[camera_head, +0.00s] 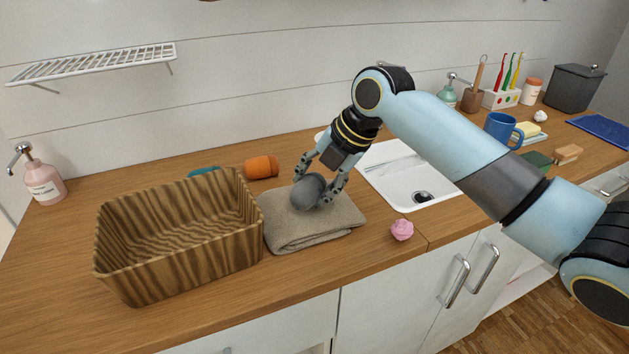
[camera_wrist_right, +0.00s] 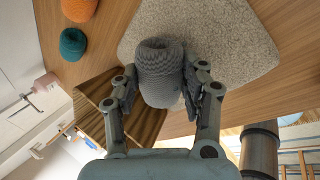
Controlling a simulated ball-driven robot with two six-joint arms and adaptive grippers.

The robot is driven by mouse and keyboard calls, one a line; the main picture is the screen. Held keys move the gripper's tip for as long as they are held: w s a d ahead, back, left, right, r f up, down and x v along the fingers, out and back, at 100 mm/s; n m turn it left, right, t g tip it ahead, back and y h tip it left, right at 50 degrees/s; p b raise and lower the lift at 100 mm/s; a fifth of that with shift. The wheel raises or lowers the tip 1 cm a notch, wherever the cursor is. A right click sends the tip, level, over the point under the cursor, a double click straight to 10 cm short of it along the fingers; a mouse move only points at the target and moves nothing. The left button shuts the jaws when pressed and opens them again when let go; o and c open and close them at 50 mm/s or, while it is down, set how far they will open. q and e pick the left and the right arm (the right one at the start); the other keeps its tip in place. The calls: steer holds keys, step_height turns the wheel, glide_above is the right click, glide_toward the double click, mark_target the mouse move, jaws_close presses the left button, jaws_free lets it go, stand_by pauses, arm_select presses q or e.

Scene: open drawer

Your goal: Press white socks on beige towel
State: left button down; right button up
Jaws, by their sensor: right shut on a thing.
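My right gripper (camera_head: 321,192) is shut on a grey rolled sock ball (camera_head: 307,193), with a finger on either side of it. The ball shows ribbed and grey, not white, between the fingers in the right wrist view (camera_wrist_right: 160,70). It is over the folded beige-grey towel (camera_head: 300,238), on or just above it; I cannot tell if they touch. The towel also fills the top of the right wrist view (camera_wrist_right: 235,45). A small white bundle (camera_head: 540,116) lies at the back right, too small to identify. My left gripper is not in view.
A woven basket (camera_head: 180,262) stands left of the towel. An orange roll (camera_head: 261,167) and a teal one (camera_head: 203,171) lie behind it. A pink bundle (camera_head: 402,230) lies near the counter's front edge. The sink (camera_head: 405,180) is right of the towel.

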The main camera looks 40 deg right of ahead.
steer(key=shift+c, duration=1)
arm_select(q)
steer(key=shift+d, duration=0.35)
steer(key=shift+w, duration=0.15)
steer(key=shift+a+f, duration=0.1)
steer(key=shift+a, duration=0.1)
arm_select(e)
steer(key=shift+f, duration=0.15)
arm_select(q)
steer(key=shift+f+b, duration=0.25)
steer(key=shift+b, duration=0.1)
arm_select(e)
steer(key=shift+f, duration=0.45)
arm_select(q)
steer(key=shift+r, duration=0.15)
arm_select(e)
steer(key=shift+s+f, duration=0.2)
steer(key=shift+f, duration=0.05)
stand_by(1.5)
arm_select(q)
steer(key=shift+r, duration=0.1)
arm_select(e)
steer(key=shift+r, duration=0.1)
